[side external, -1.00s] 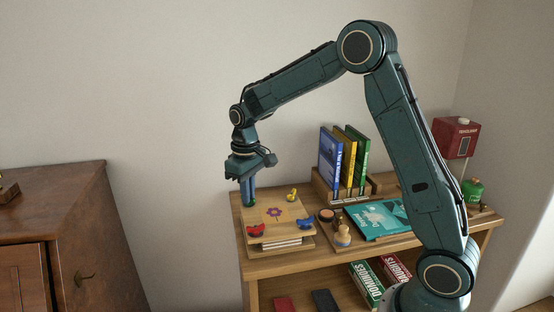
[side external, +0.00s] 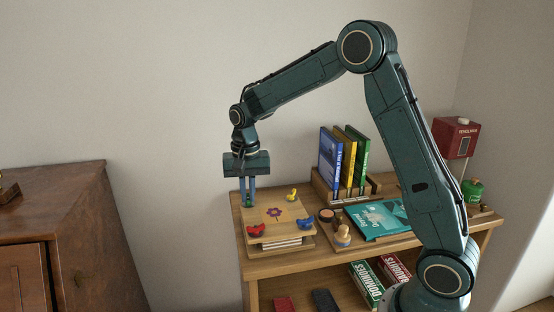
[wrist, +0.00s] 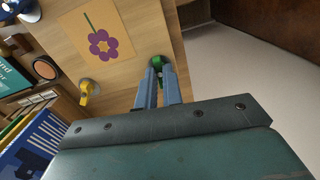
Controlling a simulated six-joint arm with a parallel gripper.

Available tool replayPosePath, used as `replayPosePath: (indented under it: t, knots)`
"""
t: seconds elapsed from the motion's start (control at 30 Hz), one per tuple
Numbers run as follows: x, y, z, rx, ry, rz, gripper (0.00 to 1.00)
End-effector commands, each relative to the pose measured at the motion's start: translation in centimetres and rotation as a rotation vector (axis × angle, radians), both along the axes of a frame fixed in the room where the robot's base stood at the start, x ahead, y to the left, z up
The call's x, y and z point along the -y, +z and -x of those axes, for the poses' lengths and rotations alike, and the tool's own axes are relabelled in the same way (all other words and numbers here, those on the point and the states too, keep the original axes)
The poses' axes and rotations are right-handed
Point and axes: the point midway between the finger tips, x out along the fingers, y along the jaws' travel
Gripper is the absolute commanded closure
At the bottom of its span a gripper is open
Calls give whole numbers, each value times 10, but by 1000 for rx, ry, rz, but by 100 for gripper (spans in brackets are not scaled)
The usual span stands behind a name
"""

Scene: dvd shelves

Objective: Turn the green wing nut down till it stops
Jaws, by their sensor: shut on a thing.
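The green wing nut (wrist: 157,61) sits at the far left corner of a wooden flower press, with my gripper (side external: 248,203) over it. In the wrist view my gripper (wrist: 157,72) has its two blue fingers shut on the nut, one on each side. The press's top board (side external: 262,223) carries a purple flower picture (side external: 275,212). A yellow wing nut (side external: 292,194), a red one (side external: 256,230) and a blue one (side external: 305,223) stand at the other corners. The green nut's lower part and its bolt are hidden, so its height above the board cannot be told.
Upright blue, yellow and green cases (side external: 345,160) stand in a rack behind. A dark brown cabinet (side external: 70,210) stands left, across a gap.

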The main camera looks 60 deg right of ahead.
Motion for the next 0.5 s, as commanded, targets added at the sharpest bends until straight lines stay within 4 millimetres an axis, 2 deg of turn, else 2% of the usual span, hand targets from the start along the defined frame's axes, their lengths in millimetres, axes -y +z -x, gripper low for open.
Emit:
replayPosePath:
  t: [0.2,0.5]
  knots:
    - [1,1,-1,5,-81,1,100]
    - [1,1,-1,5,-103,2,100]
